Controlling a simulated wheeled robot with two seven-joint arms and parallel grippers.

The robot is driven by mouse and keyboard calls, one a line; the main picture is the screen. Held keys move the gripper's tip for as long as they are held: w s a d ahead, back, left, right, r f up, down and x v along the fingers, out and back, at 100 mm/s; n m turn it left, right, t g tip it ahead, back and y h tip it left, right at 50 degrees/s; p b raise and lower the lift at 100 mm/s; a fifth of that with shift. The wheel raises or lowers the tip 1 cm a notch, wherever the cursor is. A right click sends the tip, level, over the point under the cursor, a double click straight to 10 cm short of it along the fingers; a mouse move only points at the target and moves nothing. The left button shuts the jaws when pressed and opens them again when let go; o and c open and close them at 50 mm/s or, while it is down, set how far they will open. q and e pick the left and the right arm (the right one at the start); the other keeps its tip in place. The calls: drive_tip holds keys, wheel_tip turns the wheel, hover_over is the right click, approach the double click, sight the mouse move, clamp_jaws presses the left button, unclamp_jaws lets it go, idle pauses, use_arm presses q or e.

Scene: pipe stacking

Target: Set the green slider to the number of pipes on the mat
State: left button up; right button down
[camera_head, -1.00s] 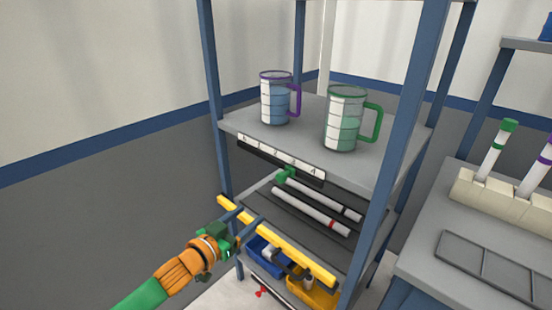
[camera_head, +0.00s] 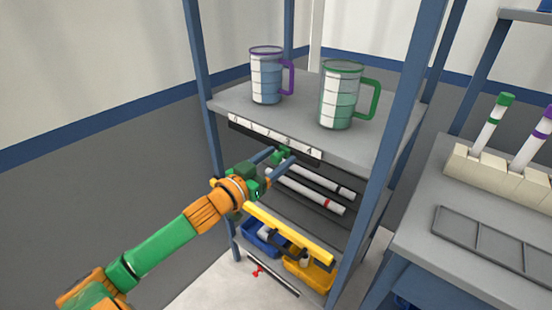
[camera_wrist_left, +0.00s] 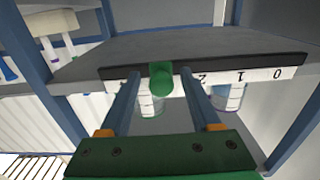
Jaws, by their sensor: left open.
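The green slider (camera_head: 281,156) sits on a dark rail under a white number strip (camera_head: 240,124) on the upper shelf's front edge. In the left wrist view the slider (camera_wrist_left: 161,80) covers the strip just past the 2, roughly where the 3 would be; 0, 1 and 2 show. My left gripper (camera_head: 275,157) is open, its fingers on either side of the slider with gaps in the wrist view. Below, two white pipes lie on the dark mat (camera_head: 283,207): one with a black band (camera_head: 322,182), one with a red band (camera_head: 310,193). My right gripper is out of view.
A purple-rimmed mug (camera_head: 266,75) and a green-rimmed mug (camera_head: 340,95) stand on the upper shelf. A yellow bar (camera_head: 290,235) crosses below the mat, above blue (camera_head: 262,238) and yellow bins (camera_head: 310,272). A blue post (camera_head: 388,110) stands right.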

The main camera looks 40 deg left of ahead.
use_arm(q)
clamp_jaws()
idle(1.4)
